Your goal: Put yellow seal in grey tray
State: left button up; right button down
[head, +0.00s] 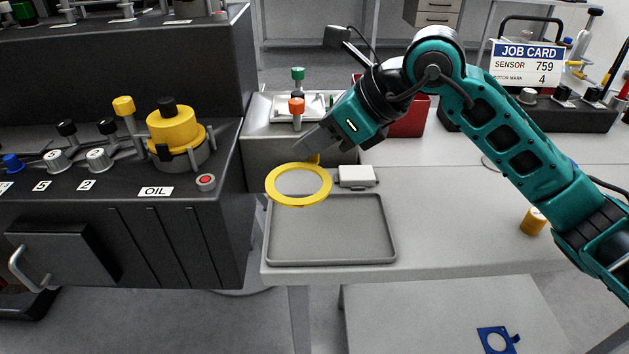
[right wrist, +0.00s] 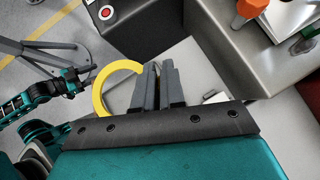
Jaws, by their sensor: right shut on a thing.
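The yellow seal (head: 272,185) is a flat ring held by its far right rim in my right gripper (head: 315,152). In the head view it overlaps the back left edge of the grey tray (head: 330,232); it appears to be above the tray. The tray is shallow, empty where it shows, and lies on the bench. In the right wrist view the seal (right wrist: 103,88) sticks out to the left of the fingers (right wrist: 158,72), which are shut on its rim. My left gripper is not in the head view.
A small white box (head: 357,176) stands behind the tray. A dark console with a yellow OIL cap (head: 172,128) borders the tray's left. A red bin (head: 408,117) and a JOB CARD sign (head: 526,63) stand farther back.

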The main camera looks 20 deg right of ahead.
notch_tip(320, 180, down, 3)
jog(key=shift+r, duration=0.2)
pick_arm(q)
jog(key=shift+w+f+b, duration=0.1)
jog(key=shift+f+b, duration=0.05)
jog(key=shift+b, duration=0.15)
pick_arm(e)
jog(key=shift+f, duration=2.05)
jog(key=shift+f, duration=0.2)
jog(key=c, duration=1.7)
grip_release()
jog(key=shift+f+b, duration=0.1)
jog(key=shift+b, duration=0.2)
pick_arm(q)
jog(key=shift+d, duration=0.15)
pick_arm(e)
jog(key=o, duration=0.5)
